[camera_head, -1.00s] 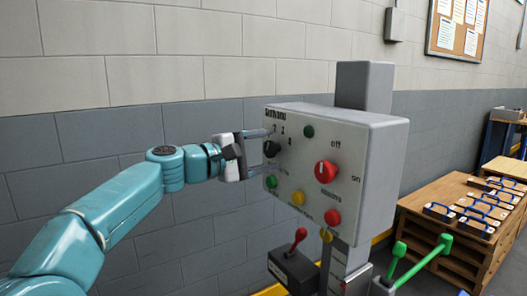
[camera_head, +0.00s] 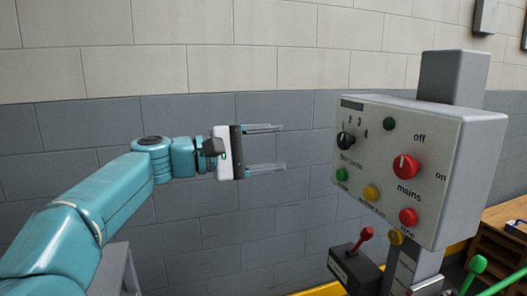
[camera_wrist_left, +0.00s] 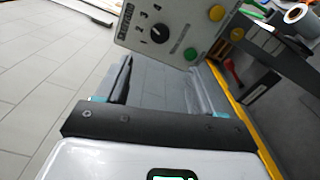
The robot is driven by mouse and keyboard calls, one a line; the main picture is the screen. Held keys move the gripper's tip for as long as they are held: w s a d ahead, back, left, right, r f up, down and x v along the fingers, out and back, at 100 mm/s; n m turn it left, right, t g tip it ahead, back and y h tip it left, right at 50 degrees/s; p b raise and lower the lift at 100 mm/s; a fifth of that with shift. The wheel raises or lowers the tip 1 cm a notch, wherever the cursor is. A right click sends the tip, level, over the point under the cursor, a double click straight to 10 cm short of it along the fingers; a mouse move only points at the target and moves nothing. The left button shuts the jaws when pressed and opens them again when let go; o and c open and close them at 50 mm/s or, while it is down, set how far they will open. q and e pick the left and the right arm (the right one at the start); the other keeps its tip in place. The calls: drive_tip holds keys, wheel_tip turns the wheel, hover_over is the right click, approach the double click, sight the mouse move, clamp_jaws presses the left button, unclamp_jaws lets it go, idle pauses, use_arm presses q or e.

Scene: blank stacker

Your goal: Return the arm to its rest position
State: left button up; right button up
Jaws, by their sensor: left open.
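My left gripper (camera_head: 265,148) is open and empty in the head view, its two fingers pointing right toward the grey control box (camera_head: 465,175). A clear gap lies between the fingertips and the box. The box face carries a black selector knob (camera_head: 346,140) marked with numbers and a red mains knob (camera_head: 405,166) between "off" and "on". In the left wrist view the box face (camera_wrist_left: 150,15) shows at the top, with the selector knob (camera_wrist_left: 159,35) beyond the gripper (camera_wrist_left: 160,85). My right gripper is not in view.
Below the box are a lever with a red ball (camera_head: 367,233) and a green-ended handle (camera_head: 478,264). The box has green (camera_head: 341,175), yellow (camera_head: 371,193) and red (camera_head: 408,216) buttons. A wooden bench (camera_head: 505,225) stands at the right. A grey block wall (camera_head: 80,140) is behind.

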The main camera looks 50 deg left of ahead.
use_arm(q)
drive_tip(key=shift+s+a, duration=0.25)
drive_tip(key=shift+s, duration=0.3)
